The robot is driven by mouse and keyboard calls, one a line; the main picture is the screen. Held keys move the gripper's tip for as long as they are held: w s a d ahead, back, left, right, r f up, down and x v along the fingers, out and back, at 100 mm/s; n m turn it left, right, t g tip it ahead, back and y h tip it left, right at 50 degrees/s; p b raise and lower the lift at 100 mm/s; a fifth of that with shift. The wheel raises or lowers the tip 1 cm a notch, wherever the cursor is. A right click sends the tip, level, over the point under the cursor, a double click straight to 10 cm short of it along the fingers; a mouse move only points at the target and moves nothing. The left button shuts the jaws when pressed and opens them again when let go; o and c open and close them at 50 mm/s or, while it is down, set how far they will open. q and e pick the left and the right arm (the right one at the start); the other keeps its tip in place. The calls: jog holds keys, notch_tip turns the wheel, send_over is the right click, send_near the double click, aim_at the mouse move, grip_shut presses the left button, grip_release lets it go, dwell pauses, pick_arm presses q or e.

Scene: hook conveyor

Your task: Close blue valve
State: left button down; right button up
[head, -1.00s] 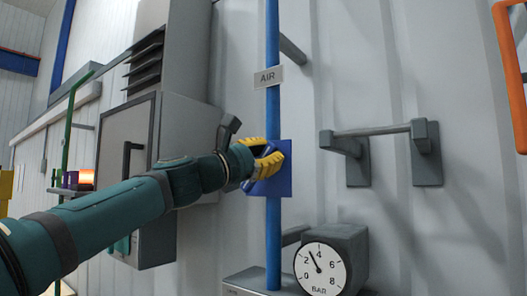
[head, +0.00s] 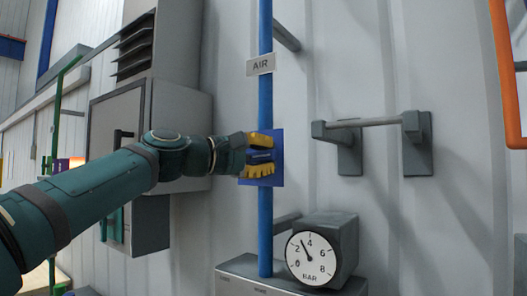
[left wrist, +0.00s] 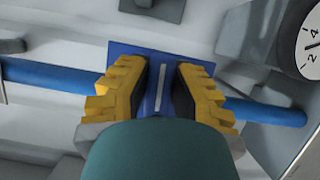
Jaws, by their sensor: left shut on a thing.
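The blue valve (head: 277,170) is a square blue plate on the vertical blue pipe (head: 265,220), below the AIR label. My left gripper (head: 259,155) has yellow fingers, one above and one below the blue handle, and is shut on it. In the left wrist view, the valve's plate (left wrist: 150,50) lies behind the gripper (left wrist: 162,78). The handle (left wrist: 160,90), with a pale stripe, sits between the fingers and points across the pipe. My palm hides part of the handle. My right gripper is in neither view.
A round BAR gauge (head: 310,259) stands below right of the valve. A grey bar on brackets (head: 365,123) projects from the wall at right. A grey cabinet (head: 165,120) is behind my left arm. An orange pipe (head: 506,80) runs at far right.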

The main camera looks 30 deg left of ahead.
pick_arm(q)
jog(key=shift+f+m, duration=0.2)
jog(key=shift+m, duration=0.2)
jog(key=c, duration=0.8)
grip_release()
jog(key=shift+w+d, duration=0.1)
jog(key=v, duration=1.2)
jog(key=shift+r, duration=0.15)
